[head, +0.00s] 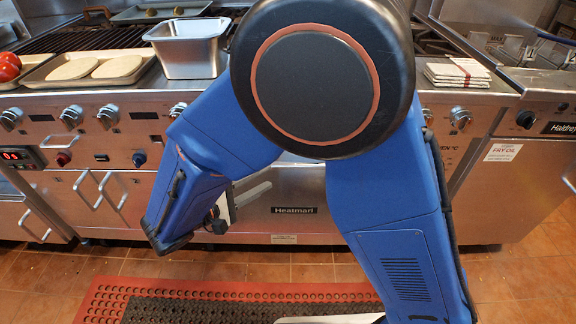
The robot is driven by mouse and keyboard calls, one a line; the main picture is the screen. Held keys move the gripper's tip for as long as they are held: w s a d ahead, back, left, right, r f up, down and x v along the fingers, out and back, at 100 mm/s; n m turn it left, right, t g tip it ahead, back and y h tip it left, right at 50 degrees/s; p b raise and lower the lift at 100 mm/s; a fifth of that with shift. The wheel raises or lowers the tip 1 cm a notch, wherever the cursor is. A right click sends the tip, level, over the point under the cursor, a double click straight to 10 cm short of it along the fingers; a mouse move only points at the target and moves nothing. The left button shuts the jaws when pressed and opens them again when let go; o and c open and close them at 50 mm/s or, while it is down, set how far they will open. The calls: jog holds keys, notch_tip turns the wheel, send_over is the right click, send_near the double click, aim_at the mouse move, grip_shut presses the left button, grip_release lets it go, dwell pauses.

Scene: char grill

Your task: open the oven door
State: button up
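The oven door (310,188) is the steel front panel in the middle of the range, above a strip with a Heatmart label (294,210). It looks shut, as far as the part between my arm links shows. A short grey bar (252,194) stands out in front of the door; I cannot tell whether it is the door handle or a finger of mine. My gripper (226,209) is mostly hidden behind my blue forearm, at the left part of the door. Its fingers are not clear, and I cannot tell whether it touches anything.
Knobs (108,117) line the range front. A steel pan (187,47) and a tray (32,73) stand on top at left; folded cloths (457,72) lie at right. A cabinet with two handles (98,189) is left of the oven. A red mat (105,300) covers the floor in front.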

aim_at(284, 168)
jog(key=x, duration=1)
grip_shut()
